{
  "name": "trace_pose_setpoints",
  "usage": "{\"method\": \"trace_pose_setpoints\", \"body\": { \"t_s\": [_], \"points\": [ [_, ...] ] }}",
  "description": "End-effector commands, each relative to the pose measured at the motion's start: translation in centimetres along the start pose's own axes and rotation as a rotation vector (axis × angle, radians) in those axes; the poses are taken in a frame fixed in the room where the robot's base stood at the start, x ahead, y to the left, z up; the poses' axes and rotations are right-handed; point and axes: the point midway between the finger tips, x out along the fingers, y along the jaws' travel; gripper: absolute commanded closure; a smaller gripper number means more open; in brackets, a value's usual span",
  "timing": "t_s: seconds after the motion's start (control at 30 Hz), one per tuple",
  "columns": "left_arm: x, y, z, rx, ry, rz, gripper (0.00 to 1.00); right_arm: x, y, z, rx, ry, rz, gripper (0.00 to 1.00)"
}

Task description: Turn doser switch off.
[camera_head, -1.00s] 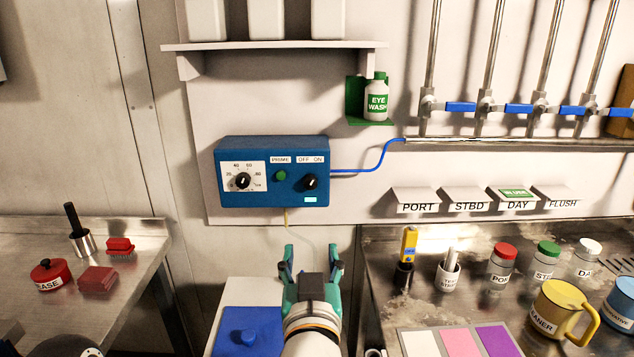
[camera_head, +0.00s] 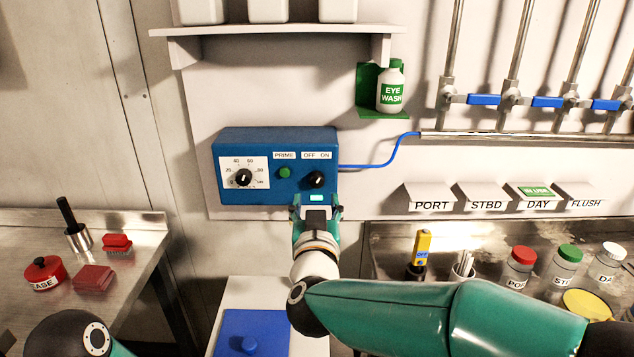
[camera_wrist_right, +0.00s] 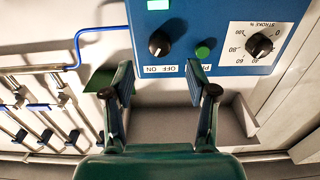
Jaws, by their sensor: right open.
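The doser is a blue box (camera_head: 230,192) on the wall. Its switch, a small black knob (camera_head: 317,179), sits under the OFF ON label; its pale mark seems to lean toward ON, though it is small. A lit display (camera_head: 316,198) is below the knob. My right gripper (camera_head: 317,207) is open and empty just below and in front of the knob. In the right wrist view, turned upside down, the open fingers (camera_wrist_right: 160,78) point at the panel, with the switch knob (camera_wrist_right: 159,43) beyond and between them, apparently apart from both. My left gripper is out of view.
A green PRIME button (camera_head: 285,172) and a stroke dial (camera_head: 243,178) are left of the switch. A blue tube (camera_head: 385,163) leaves the box's right side. A shelf (camera_head: 270,31) and eye wash bottle (camera_head: 391,90) are above. Benches stand on both sides.

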Motion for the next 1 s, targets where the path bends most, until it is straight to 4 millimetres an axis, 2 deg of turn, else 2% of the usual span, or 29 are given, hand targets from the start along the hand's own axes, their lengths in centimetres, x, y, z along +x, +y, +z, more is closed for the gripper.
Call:
{"method": "trace_pose_setpoints", "body": {
  "t_s": [0.1,0.33,0.5,0.77,0.87,1.0],
  "points": [
    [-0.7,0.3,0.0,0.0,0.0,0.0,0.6,2.6,0.1,-0.1,0.0,-0.001,0.003,0.43],
    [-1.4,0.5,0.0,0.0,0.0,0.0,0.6,5.8,0.1,-0.1,0.0,0.0,0.002,0.43],
    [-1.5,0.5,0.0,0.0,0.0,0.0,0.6,6.7,0.1,0.0,0.0,-0.001,0.001,0.43],
    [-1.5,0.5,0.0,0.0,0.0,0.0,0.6,6.8,0.2,0.0,0.0,-0.001,0.001,0.43],
    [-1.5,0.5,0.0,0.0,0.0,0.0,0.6,6.8,0.2,0.0,0.0,0.0,0.002,0.56],
    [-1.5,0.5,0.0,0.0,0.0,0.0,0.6,6.8,0.2,0.0,0.0,0.0,0.002,0.79]
  ]
}}
